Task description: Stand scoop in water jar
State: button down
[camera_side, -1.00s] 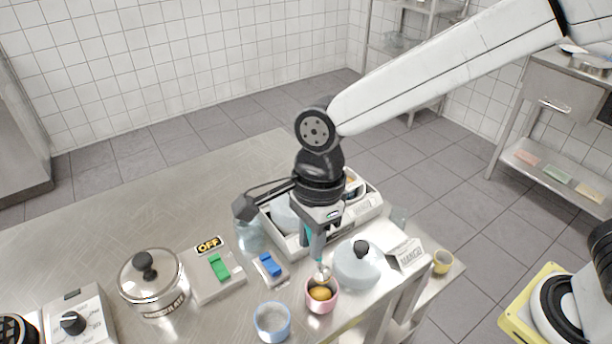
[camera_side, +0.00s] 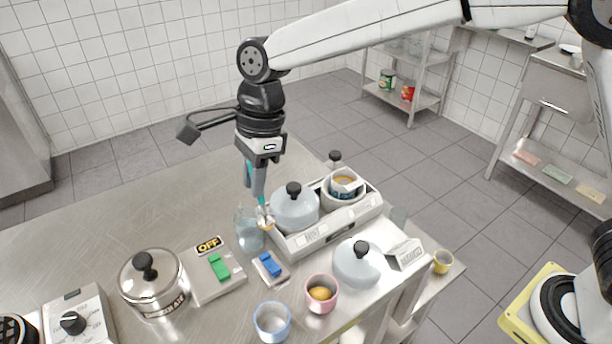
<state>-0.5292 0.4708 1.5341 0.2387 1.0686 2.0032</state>
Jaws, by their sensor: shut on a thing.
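My gripper (camera_side: 258,192) points down and is shut on the scoop (camera_side: 265,217). Only the scoop's metal bowl end shows clearly, below the fingers, with some yellowish colour at its lower part. The water jar (camera_side: 247,236) is a clear bluish glass vessel on the steel table, left of the white tray. The scoop's end is at the upper right of the jar in this view. I cannot tell whether it is over the jar's mouth or in front of it.
A white tray (camera_side: 318,234) holds a lidded pot (camera_side: 295,208) and a container (camera_side: 343,186), close right of the jar. A pink cup (camera_side: 321,294) with a yellow ball, a blue cup (camera_side: 272,321), a switch box (camera_side: 218,276) and a steel pot (camera_side: 153,283) stand nearer.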

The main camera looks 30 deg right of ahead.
jog(key=w+r, duration=0.3)
jog(key=w, duration=0.4)
jog(key=shift+w+r+y, duration=0.3)
jog(key=shift+r, duration=0.05)
jog(key=shift+f, duration=0.25)
notch_tip(320, 180, down, 12)
dwell(1.6)
dwell(0.3)
jog(key=shift+c, duration=2.4)
grip_release()
jog(key=shift+r, duration=0.15)
jog(key=v, duration=0.7)
jog(key=shift+r, duration=0.35)
